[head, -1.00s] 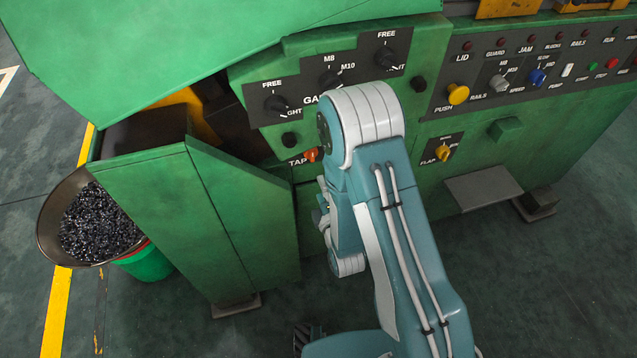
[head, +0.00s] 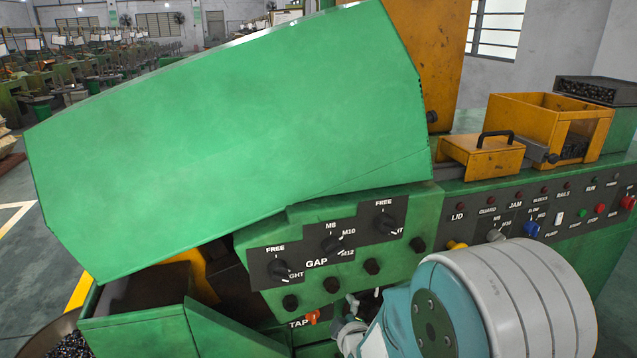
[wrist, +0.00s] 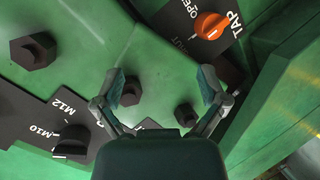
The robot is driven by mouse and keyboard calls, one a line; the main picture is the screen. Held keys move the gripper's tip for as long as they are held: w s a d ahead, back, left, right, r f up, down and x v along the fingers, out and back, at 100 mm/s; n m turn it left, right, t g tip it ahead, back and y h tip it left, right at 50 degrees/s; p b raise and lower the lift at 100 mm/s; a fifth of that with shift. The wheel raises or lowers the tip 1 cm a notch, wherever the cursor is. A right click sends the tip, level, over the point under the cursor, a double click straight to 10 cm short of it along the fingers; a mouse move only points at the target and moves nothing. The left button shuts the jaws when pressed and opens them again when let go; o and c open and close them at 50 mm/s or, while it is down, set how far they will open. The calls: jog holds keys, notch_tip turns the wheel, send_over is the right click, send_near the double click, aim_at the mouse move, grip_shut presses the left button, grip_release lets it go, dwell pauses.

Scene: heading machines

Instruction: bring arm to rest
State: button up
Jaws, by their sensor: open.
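My arm (head: 455,300) fills the lower right of the head view, folded close in front of the green heading machine (head: 360,245). My gripper (wrist: 165,92) is open and empty in the wrist view, its two fingers apart with the green panel behind them. A black hex knob (wrist: 185,115) shows between the fingers, close to the right one. In the head view the fingers are hard to make out at the bottom, near the orange tap lever (head: 313,317). That lever also shows at the upper right of the wrist view (wrist: 212,25).
A large green lid (head: 230,130) stands raised over the machine. Gap dials (head: 332,244) and a row of switches (head: 560,215) line the front. An orange box (head: 550,115) sits on top at right. A bowl of dark parts (head: 70,345) is at lower left.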

jog(key=s+d+r+m+g+h, duration=0.1)
jog(key=s+d+r+m+g, duration=0.1)
jog(key=s, duration=0.6)
jog(key=s+d+r+m+g, duration=0.3)
jog(key=s+d+r+m, duration=0.1)
jog(key=s+r+m, duration=0.3)
jog(key=s+d+r+m+g+h, duration=0.1)
jog(key=s+d+r+m+g, duration=0.2)
jog(key=s+r, duration=0.3)
jog(key=s+d+m, duration=0.1)
jog(key=s, duration=0.4)
jog(key=shift+r+m+h, duration=0.3)
jog(key=shift+r+m, duration=0.1)
jog(key=shift+w, duration=0.1)
